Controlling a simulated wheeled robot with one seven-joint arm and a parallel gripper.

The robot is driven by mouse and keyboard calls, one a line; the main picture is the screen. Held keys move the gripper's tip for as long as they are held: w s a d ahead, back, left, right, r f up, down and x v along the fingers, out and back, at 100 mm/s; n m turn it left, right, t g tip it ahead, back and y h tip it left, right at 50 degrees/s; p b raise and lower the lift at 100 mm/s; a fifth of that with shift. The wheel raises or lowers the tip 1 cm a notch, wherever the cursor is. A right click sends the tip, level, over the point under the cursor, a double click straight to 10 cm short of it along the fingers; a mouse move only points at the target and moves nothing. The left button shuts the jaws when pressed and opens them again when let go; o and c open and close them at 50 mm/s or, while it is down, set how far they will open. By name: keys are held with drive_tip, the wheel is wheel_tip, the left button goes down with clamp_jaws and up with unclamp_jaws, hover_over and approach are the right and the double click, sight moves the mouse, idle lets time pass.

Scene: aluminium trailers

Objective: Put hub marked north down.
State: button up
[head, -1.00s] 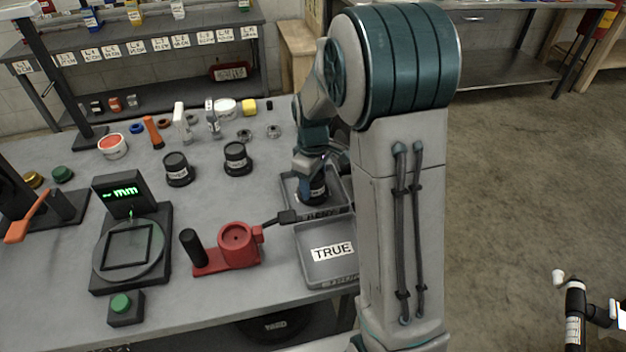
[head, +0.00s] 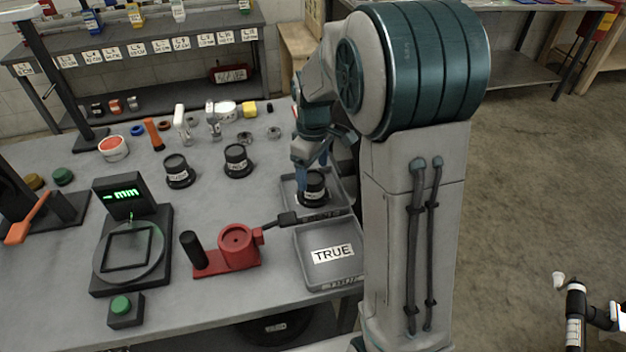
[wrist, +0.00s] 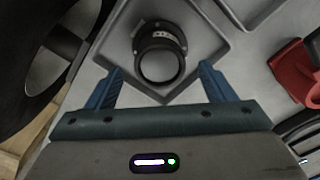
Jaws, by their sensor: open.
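A black hub (head: 313,188) with a white label sits in the rear grey tray (head: 337,203), right of the table's middle. The label is too small to read. The hub also shows in the wrist view (wrist: 160,50), upright on the tray floor. My gripper (head: 312,172) is just above and behind this hub. In the wrist view the blue fingers (wrist: 160,84) are wide apart, with the hub beyond and between them, not clamped. Two more black labelled hubs, one on the left (head: 179,171) and one on the right (head: 238,161), stand on the table.
A front tray labelled TRUE (head: 335,280) adjoins the rear tray. A red fixture (head: 238,247) with a black handle lies left of it. A gauge (head: 130,248) with a green display stands further left. Small parts line the table's back.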

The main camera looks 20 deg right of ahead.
sight(313, 179)
wheel_tip(313, 179, up, 6)
drive_tip(key=shift+r, duration=0.15)
drive_tip(key=s+m+t, duration=0.2)
drive_tip(key=s+m, duration=0.7)
drive_tip(key=s, duration=1.1)
drive_tip(key=shift+s+r+t, duration=0.3)
drive_tip(key=shift+r+t, duration=0.1)
drive_tip(key=shift+r, duration=0.05)
